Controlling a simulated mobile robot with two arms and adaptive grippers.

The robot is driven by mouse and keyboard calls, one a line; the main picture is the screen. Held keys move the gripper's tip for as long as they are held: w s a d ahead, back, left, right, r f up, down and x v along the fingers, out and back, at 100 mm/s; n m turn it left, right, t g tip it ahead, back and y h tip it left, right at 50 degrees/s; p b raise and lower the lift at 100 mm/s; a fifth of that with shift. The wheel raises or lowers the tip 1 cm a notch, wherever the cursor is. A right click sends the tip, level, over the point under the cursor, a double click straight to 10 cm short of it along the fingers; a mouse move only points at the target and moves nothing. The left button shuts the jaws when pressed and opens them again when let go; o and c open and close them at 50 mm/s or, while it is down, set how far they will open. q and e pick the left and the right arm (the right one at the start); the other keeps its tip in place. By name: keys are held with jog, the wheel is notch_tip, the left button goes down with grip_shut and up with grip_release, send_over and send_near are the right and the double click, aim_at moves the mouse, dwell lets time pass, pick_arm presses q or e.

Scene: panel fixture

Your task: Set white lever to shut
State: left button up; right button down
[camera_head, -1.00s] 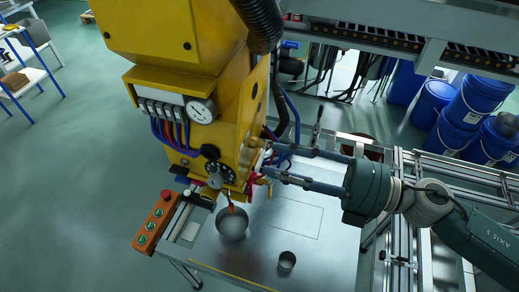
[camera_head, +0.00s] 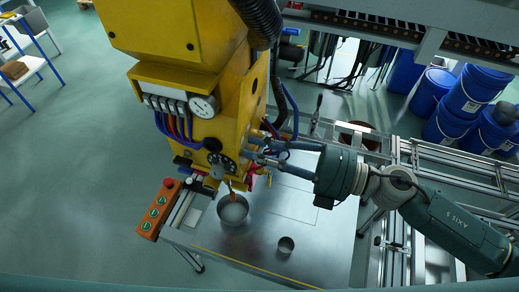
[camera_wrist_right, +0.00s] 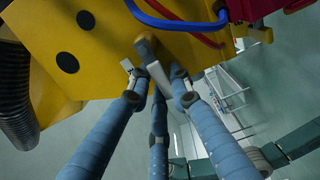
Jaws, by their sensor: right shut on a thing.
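The white lever (camera_wrist_right: 158,74) shows in the right wrist view as a pale, slanting bar below a grey-brown rounded pivot (camera_wrist_right: 146,46) on the yellow machine's side. My right gripper (camera_wrist_right: 158,84) is shut on the lever, with its blue-sleeved fingers around it. In the head view my right gripper (camera_head: 252,151) reaches in from the right to the lower right side of the yellow machine (camera_head: 178,103). There its fingers and the machine hide the lever, and I cannot read its setting. My left gripper is not in view.
A steel bowl (camera_head: 233,211) and a small cup (camera_head: 286,245) stand on the metal table (camera_head: 310,245). An orange button box (camera_head: 157,209) is at the table's left. Blue drums (camera_head: 470,95) stand at the back right.

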aim_at(248, 148)
jog(key=shift+f, duration=0.1)
jog(key=shift+f+n+b, duration=0.35)
jog(key=shift+n+b, duration=0.35)
jog(key=shift+b, duration=0.2)
jog(key=shift+w+d+f+n+b, duration=0.2)
jog(key=shift+w+f+n+b, duration=0.45)
jog(key=shift+n+b, duration=2.45)
jog(key=shift+w+d+f+n+b, duration=0.2)
jog(key=shift+w+f+n+b, duration=0.5)
jog(key=shift+n+b, duration=2.4)
jog(key=shift+w+d+f+n+b, duration=0.2)
jog(key=shift+w+f+n+b, duration=0.45)
jog(key=shift+n+b, duration=2.45)
jog(key=shift+s+f+m+b, duration=0.1)
jog(key=shift+m+b, duration=0.8)
jog(key=shift+b, duration=0.05)
jog(key=c, duration=1.5)
grip_release()
jog(key=shift+c, duration=0.2)
